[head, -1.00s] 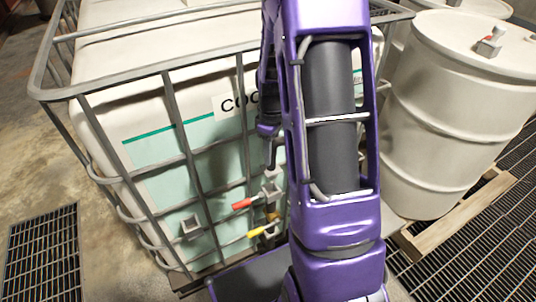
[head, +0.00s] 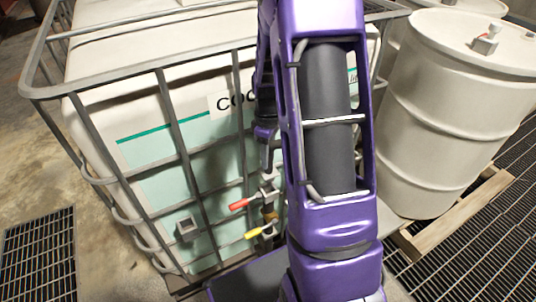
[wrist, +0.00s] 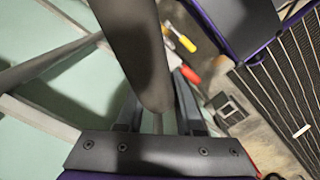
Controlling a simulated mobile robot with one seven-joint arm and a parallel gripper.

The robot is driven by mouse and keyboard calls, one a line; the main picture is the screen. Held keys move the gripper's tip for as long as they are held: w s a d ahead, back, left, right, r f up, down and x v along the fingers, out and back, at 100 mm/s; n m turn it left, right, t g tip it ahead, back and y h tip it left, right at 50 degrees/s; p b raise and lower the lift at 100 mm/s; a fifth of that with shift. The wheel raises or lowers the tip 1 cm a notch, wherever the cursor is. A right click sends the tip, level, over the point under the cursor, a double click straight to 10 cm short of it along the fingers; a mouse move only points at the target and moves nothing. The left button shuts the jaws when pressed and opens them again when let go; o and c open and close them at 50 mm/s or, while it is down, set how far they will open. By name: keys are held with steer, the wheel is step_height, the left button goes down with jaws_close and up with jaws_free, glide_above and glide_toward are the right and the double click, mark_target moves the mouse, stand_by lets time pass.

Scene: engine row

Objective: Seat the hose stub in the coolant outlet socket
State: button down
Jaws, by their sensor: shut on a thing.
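My gripper (wrist: 155,88) is shut on a dark grey cylinder, the hose stub (wrist: 135,42), which sticks out past the fingers in the wrist view. In the head view my gripper (head: 267,158) is small and partly hidden by my arm, in front of the tank's cage and above the red-handled valve. A grey square socket (head: 187,228) with a dark recess sits low on the tank's front, left of the valves. A similar square fitting (wrist: 230,108) shows in the wrist view, apart from the stub. No label reads on it, so I cannot tell whether it is the coolant outlet.
The pale coolant tank (head: 140,50) stands in a metal cage (head: 165,100). Red (head: 238,204) and yellow (head: 257,233) valve handles project from its front. Drums (head: 435,110) on a wooden pallet (head: 455,222) stand right. Floor gratings (head: 40,255) lie at left and right.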

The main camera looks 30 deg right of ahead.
mark_target(268, 173)
steer(key=shift+f+b, duration=2.45)
steer(key=shift+f, duration=1.25)
steer(key=shift+c, duration=2.3)
jaws_free()
step_height(268, 173, up, 18)
steer(key=p, duration=0.3)
steer(key=shift+w+d+f, duration=0.15)
steer(key=shift+f, duration=0.1)
